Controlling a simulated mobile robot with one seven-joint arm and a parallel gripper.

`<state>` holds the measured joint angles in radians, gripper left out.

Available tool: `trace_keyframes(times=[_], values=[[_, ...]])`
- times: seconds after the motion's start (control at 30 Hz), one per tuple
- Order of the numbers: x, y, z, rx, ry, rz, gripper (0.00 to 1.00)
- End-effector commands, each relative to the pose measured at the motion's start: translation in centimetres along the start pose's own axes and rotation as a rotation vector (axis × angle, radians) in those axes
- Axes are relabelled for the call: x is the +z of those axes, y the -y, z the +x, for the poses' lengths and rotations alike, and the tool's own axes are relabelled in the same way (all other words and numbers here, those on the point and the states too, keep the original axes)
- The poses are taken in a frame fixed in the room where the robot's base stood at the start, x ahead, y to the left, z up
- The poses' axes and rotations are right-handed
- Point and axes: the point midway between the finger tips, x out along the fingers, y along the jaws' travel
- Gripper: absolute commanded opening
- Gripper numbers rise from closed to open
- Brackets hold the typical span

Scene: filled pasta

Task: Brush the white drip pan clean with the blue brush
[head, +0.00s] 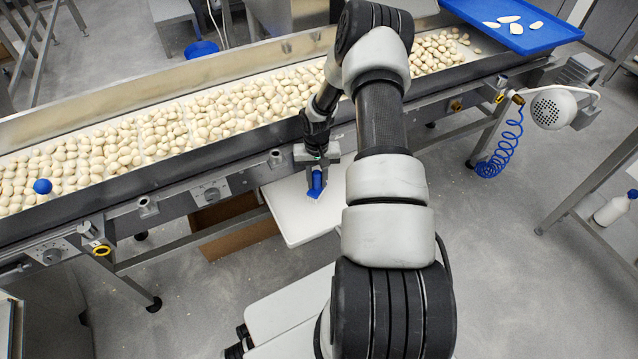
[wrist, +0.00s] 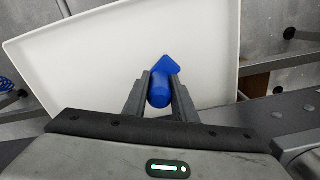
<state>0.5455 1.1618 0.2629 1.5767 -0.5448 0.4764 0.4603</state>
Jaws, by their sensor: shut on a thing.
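The white drip pan (head: 292,222) lies low under the front side of the conveyor, its near part sticking out. It fills much of the wrist view (wrist: 80,62), and its visible surface looks plain white. My gripper (head: 318,170) is shut on the blue brush (head: 316,184) above the pan. In the wrist view my gripper (wrist: 160,97) has the brush (wrist: 162,88) between its two fingers, with the wedge-shaped end pointing away over the pan. I cannot tell whether the brush touches the pan. My arm hides the pan's right part in the head view.
The conveyor (head: 150,188) carries pale filled pasta and a blue ball (head: 42,186). A cardboard box (head: 232,222) stands beside the pan, left of it. A coiled blue hose (head: 500,150) hangs at the right. Floor in front is open.

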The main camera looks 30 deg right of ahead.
Motion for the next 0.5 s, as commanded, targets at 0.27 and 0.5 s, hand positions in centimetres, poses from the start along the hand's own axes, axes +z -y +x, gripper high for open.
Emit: trace_keyframes(times=[0.27,0.5], values=[[-0.2,0.6,-2.8,0.000,-0.001,-0.001,0.02],[-0.4,1.1,-4.9,0.000,-0.001,-0.004,0.02]])
